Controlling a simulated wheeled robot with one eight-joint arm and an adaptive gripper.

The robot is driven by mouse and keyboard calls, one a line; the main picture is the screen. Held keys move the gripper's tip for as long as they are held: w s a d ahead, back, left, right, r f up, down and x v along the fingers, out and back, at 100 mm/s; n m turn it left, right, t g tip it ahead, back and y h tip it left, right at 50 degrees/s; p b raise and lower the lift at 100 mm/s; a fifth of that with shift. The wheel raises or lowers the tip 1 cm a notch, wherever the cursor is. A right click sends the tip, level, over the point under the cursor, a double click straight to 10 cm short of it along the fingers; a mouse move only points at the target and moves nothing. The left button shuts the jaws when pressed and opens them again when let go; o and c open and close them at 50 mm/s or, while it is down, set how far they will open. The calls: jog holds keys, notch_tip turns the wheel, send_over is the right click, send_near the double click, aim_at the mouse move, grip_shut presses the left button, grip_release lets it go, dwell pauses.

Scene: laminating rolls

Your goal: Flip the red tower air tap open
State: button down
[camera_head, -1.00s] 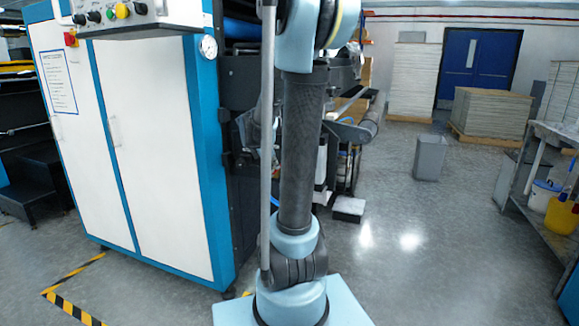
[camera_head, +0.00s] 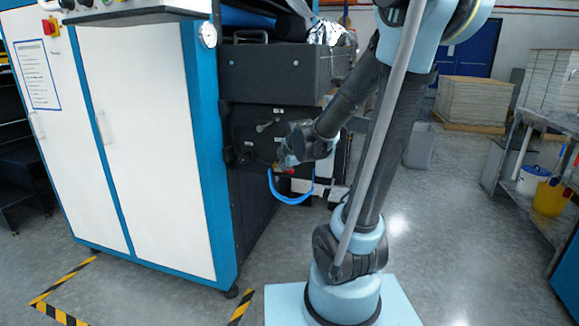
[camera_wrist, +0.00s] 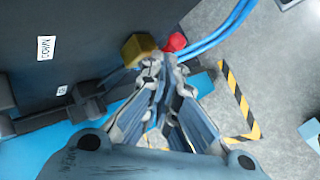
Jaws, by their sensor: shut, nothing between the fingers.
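The red tap (camera_wrist: 174,42) shows in the wrist view at top centre, just beyond my fingertips. A brass-coloured fitting (camera_wrist: 138,48) sits to its left against the dark machine side. My gripper (camera_wrist: 163,62) is shut and empty, its tips close to the red tap and the brass fitting; I cannot tell whether they touch. In the head view my gripper (camera_head: 285,161) is small beside the machine, with a speck of the red tap (camera_head: 291,171) just below it. The tap handle's exact angle is not clear.
Blue hoses (camera_wrist: 218,34) run from the tap to the upper right; a hose loop (camera_head: 291,200) hangs below it in the head view. The dark machine side (camera_head: 262,130) stands beside the white and blue cabinet (camera_head: 150,140). Floor (camera_head: 440,230) to the right is open.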

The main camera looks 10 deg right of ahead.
jog(key=shift+a, duration=0.1)
jog(key=shift+w+a+f, duration=0.3)
jog(key=shift+a+f, duration=0.05)
jog(key=shift+a, duration=0.15)
jog(key=shift+s, duration=0.1)
jog(key=s+a+f+v, duration=0.1)
jog(key=v, duration=1.1)
jog(key=shift+s+r, duration=0.25)
jog(key=shift+s, duration=0.05)
dwell(0.5)
jog(key=shift+d, duration=0.15)
